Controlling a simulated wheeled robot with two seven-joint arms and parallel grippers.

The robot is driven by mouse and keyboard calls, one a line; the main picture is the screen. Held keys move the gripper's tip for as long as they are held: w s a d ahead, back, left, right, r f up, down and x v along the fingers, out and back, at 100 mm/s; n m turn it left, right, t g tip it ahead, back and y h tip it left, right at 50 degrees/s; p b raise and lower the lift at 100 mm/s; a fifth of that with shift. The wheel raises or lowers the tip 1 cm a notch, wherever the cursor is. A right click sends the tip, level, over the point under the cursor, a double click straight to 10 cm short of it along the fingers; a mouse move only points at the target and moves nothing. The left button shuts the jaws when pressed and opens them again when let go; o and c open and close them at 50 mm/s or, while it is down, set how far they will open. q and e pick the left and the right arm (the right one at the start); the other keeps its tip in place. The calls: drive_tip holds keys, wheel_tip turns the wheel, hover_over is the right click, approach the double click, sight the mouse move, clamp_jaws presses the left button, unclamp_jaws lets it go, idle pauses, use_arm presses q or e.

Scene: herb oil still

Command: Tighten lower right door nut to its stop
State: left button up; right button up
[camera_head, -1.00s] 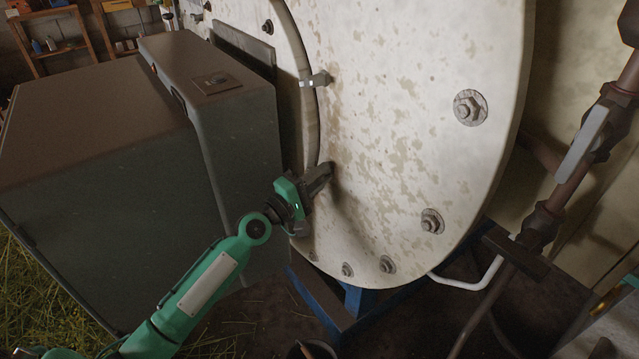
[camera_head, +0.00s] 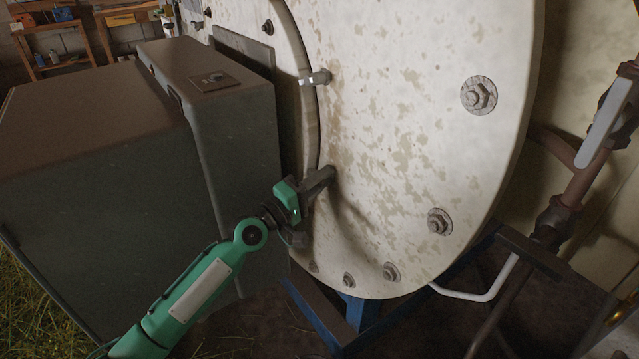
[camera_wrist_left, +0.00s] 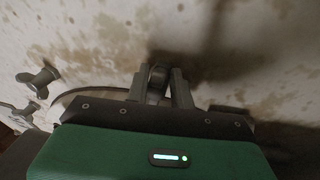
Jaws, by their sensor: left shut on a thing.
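My left gripper (camera_head: 326,175) reaches in from the lower left, with its fingertips close against the pale, stained round face of the still (camera_head: 400,120). In the left wrist view its two fingers (camera_wrist_left: 162,85) are shut on a dark, rounded thing, the door nut (camera_wrist_left: 156,80). Most of the nut is hidden by the fingers, and in the head view it is fully covered. Its thread and how close it sits to its stop cannot be seen. My right gripper is not in view.
A metal door clamp (camera_head: 315,78) sits higher on the door's edge. In the wrist view, a wing-like nut (camera_wrist_left: 38,80) shows at left. Hex bolts (camera_head: 439,222) dot the pale face. A large dark box (camera_head: 90,150) stands close left of my arm; pipes (camera_head: 575,180) run at right.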

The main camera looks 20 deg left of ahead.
use_arm(q)
drive_tip(key=shift+f, duration=0.15)
drive_tip(key=o, duration=0.9)
drive_tip(key=shift+o, duration=0.2)
drive_tip(key=shift+s+a, duration=0.25)
drive_tip(key=shift+s, duration=0.15)
drive_tip(key=b+v, duration=0.5)
drive_tip(key=v, duration=0.8)
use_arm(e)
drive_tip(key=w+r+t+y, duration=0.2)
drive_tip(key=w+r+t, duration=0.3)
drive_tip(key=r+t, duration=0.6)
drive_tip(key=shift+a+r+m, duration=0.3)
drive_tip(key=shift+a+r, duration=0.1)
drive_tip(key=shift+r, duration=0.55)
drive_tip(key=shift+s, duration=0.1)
